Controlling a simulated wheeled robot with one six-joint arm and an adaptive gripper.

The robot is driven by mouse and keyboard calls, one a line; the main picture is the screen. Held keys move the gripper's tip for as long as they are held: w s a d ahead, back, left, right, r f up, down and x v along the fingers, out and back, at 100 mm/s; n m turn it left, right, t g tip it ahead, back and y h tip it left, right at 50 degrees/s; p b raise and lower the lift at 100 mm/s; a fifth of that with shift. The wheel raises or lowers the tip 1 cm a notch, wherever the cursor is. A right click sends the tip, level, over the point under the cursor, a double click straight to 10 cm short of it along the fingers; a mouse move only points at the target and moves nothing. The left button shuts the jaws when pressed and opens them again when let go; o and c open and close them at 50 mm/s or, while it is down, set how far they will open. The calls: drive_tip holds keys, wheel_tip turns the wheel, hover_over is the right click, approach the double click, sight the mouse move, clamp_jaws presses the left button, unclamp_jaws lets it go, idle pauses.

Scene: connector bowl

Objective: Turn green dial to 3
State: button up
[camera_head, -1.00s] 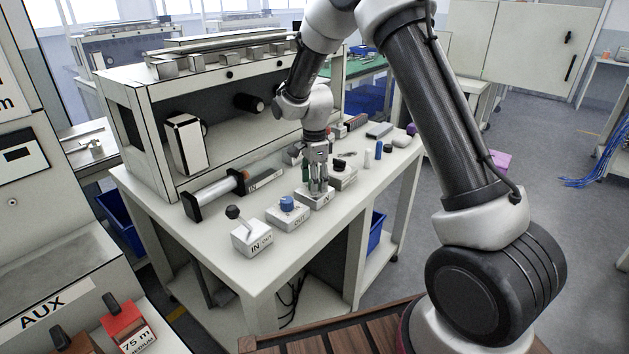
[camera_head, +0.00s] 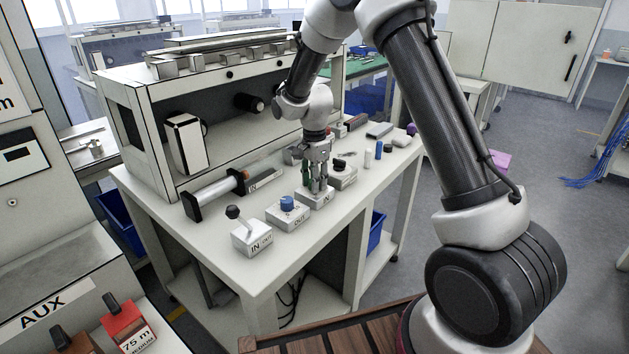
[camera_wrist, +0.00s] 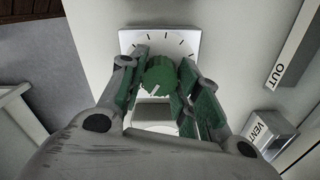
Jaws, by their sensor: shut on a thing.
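The green dial (camera_wrist: 160,75) stands on a white square base with black tick marks (camera_wrist: 186,38), seen in the wrist view. A short pale pointer line shows on the dial's top; the numbers by the ticks are not readable. My gripper (camera_wrist: 160,84) comes down over the dial with a green-padded finger on each side, shut on it.
A blue dial (camera_head: 287,202) on a box marked OUT and a black-knobbed lever box (camera_head: 251,238) stand to the left. Another box with a dark knob (camera_head: 343,172) is close on the right. Small cylinders (camera_head: 367,157) lie farther along the white table (camera_head: 215,265).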

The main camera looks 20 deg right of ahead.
drive_tip(key=n, duration=0.4)
drive_tip(key=shift+n, duration=0.3)
drive_tip(key=n, duration=0.4)
drive_tip(key=shift+n, duration=0.3)
drive_tip(key=n, duration=0.4)
drive_tip(key=shift+n, duration=0.3)
drive_tip(key=n, duration=0.3)
drive_tip(key=shift+n, duration=0.3)
drive_tip(key=n, duration=0.4)
drive_tip(key=shift+n, duration=0.3)
drive_tip(key=n, duration=0.9)
drive_tip(key=shift+n, duration=1.9)
